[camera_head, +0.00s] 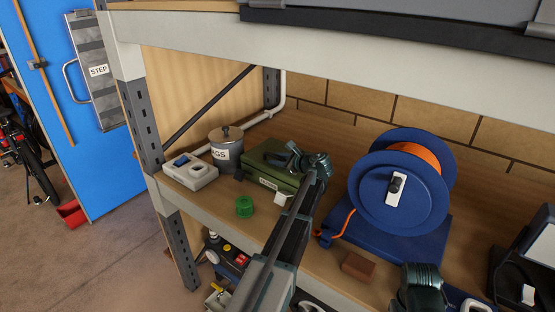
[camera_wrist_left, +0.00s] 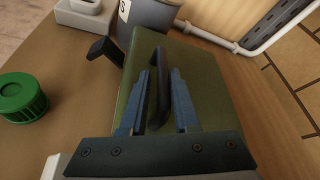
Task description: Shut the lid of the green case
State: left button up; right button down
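The green case (camera_head: 263,158) stands on the wooden shelf, its label facing front. Its green top also shows in the left wrist view (camera_wrist_left: 205,75), with a black handle (camera_wrist_left: 160,88) along it. The top looks flat; I cannot tell whether the lid is fully down. A black latch (camera_wrist_left: 104,50) sticks out from the case's side. My left gripper (camera_head: 286,158) is over the case. Its two fingers (camera_wrist_left: 160,72) are apart, one each side of the handle in the wrist view; contact is unclear. My right gripper (camera_head: 420,288) is low at the right, its fingers not clear.
A grey canister (camera_head: 226,152) and a white switch box (camera_head: 190,172) stand left of the case. A green round cap (camera_head: 244,206) lies in front. A blue cable reel (camera_head: 375,195) and brown block (camera_head: 357,267) are to the right. The upper shelf (camera_head: 300,55) hangs above.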

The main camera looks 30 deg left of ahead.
aim_at(299, 179)
pick_arm(q)
jog(key=shift+r, duration=0.1)
